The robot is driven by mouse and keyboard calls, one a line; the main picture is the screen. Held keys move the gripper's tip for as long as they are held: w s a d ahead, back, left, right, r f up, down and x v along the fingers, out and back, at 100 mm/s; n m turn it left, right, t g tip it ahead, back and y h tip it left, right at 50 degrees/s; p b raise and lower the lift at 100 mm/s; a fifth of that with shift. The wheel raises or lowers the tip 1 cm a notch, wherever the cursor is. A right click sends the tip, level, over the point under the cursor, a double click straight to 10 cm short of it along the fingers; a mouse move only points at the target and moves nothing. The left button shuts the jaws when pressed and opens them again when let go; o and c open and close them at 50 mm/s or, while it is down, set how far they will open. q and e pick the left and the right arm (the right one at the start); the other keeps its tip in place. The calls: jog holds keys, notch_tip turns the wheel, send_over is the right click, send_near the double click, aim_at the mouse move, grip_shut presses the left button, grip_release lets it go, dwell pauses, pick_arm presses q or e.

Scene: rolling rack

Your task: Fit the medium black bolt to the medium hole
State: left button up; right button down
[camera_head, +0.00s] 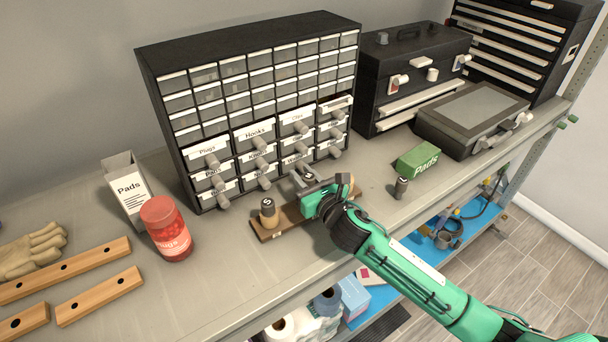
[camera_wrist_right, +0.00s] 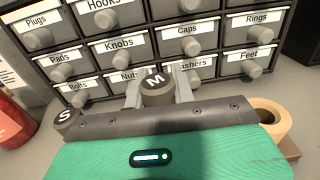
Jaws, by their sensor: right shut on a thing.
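The medium black bolt (camera_wrist_right: 155,80), marked M on its dark top, is upright between the fingers of my right gripper (camera_head: 308,186), which is shut on it. The right gripper is over the middle of a brown wooden board (camera_head: 293,225) on the bench. The medium hole is hidden behind the gripper, so I cannot tell whether the bolt is in it or above it. A bolt marked S (camera_head: 267,205) sits in a wooden collar at the board's left end. A wooden collar with an open hole (camera_wrist_right: 268,114) shows at the right end. My left gripper is not in view.
A labelled drawer cabinet (camera_head: 195,104) with protruding knobs stands close behind the board. A dark bolt (camera_head: 401,187) stands on the bench by a green Pads box (camera_head: 418,161). A red jar (camera_head: 166,229) is to the left. Bench space in front of the board is clear.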

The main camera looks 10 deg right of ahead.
jog(key=shift+f+b, duration=0.9)
jog(key=shift+f, duration=0.55)
jog(key=c, duration=1.1)
grip_release()
jog(key=b+v, duration=0.3)
jog(key=v, duration=1.1)
jog(key=shift+a+b, duration=0.1)
jog(key=shift+b, duration=0.25)
jog(key=shift+f, duration=0.1)
